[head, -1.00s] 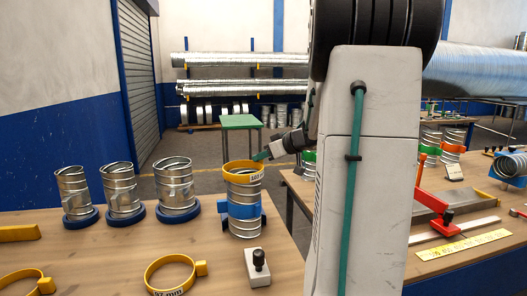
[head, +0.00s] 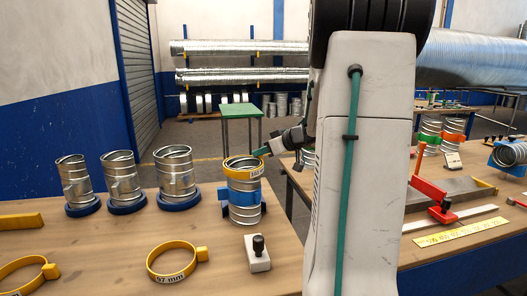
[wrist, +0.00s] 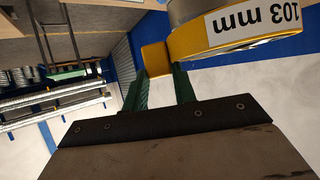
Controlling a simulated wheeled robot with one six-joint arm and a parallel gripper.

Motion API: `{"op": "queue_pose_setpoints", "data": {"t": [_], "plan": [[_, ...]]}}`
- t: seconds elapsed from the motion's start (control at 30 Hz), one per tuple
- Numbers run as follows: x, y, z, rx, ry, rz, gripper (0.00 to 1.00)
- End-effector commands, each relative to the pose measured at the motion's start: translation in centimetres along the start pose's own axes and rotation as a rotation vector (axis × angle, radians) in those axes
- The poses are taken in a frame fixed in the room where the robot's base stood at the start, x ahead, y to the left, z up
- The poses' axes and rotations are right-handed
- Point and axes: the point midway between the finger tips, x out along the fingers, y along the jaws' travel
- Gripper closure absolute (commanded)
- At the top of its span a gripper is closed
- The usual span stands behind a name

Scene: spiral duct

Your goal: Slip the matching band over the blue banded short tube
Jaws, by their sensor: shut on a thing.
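The blue banded short tube (head: 245,213) stands upright near the right end of the near wooden table, a blue band (head: 243,184) around its middle. A yellow band (head: 242,172) encircles its upper part, just above the blue one; the tube's rim shows a little above it. In the wrist view this yellow band (wrist: 195,45) is labelled 103 mm. My gripper (head: 263,152) is at the tube's upper right, shut on the yellow band's lug (wrist: 155,58). The fingers (wrist: 160,85) show in the wrist view; the arm hides part of the scene.
Three metal tubes (head: 175,170) on blue bases stand to the left. Two more yellow bands lie in front, one (head: 172,274) labelled 97 mm, another (head: 50,271) at far left. A block with a black knob (head: 258,254) stands before the tube. A second table with a red tool (head: 440,210) is at right.

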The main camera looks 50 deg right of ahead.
Motion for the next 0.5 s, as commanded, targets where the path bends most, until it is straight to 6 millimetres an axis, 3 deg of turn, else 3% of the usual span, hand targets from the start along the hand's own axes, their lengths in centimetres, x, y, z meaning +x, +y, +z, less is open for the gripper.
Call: {"op": "queue_pose_setpoints", "data": {"t": [0.03, 0.07, 0.1, 0.17, 0.5], "plan": [[0.46, -0.25, 1.58, 0.010, -0.027, -0.007, 0.99], [0.46, -0.25, 1.58, 0.010, -0.027, -0.007, 0.99], [0.46, -0.24, 1.58, 0.010, -0.027, -0.007, 0.65], [0.46, -0.24, 1.59, 0.010, -0.027, -0.007, 0.48], [0.62, -0.46, 1.49, 0.008, -0.026, -0.013, 0.48]]}}
